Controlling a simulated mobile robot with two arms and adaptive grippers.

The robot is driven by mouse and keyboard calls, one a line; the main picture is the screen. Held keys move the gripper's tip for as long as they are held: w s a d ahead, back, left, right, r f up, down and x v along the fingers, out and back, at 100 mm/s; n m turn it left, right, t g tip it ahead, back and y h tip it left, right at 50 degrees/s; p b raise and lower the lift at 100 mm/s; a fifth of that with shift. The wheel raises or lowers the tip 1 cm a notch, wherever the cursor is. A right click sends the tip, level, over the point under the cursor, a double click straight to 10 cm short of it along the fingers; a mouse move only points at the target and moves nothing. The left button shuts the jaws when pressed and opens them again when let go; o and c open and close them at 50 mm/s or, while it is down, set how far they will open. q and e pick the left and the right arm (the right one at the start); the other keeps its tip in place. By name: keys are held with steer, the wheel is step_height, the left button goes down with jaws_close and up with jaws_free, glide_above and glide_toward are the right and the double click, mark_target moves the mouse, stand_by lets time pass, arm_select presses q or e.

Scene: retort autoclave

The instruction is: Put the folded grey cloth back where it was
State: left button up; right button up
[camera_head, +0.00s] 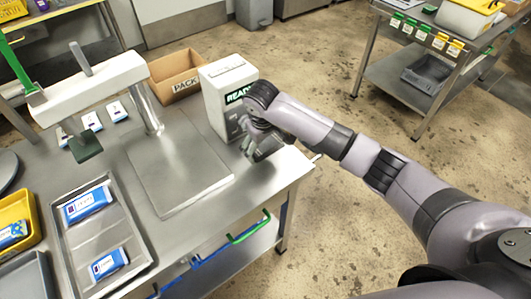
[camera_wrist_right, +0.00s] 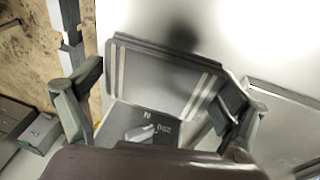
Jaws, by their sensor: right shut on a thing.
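The folded grey cloth (camera_wrist_right: 165,75) appears in the right wrist view as a dark grey flat piece with pale stripes along two sides. My right gripper (camera_wrist_right: 158,98) has one finger on each side of it and is shut on it. In the head view my right gripper (camera_head: 264,148) is over the right end of the steel table (camera_head: 240,205), beside the white box marked READY (camera_head: 218,88). The cloth is mostly hidden by the gripper there. I cannot tell whether it touches the table. My left gripper is out of view.
A steel plate (camera_head: 180,175) lies left of the gripper. A cardboard box (camera_head: 176,75) and a white sealer-like device (camera_head: 90,88) stand behind it. A metal tray (camera_head: 100,228) holds blue-white pouches. The table's right edge drops to open floor (camera_head: 330,210).

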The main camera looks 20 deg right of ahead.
mark_target(266, 160)
steer(key=shift+s+a+p+x, duration=0.1)
steer(key=shift+s+x, duration=0.05)
steer(key=shift+x, duration=0.75)
steer(key=shift+s+a+p+x, duration=0.1)
steer(key=shift+s+x, duration=0.1)
steer(key=shift+x, duration=0.7)
steer(key=shift+s+a+p+x, duration=0.1)
steer(key=shift+s+x, duration=0.05)
steer(key=shift+x, duration=0.8)
steer(key=shift+f, duration=0.2)
steer(key=o, duration=0.7)
steer(key=shift+f, duration=0.1)
steer(key=b+v, duration=0.1)
steer(key=v, duration=1.1)
steer(key=shift+s, duration=0.1)
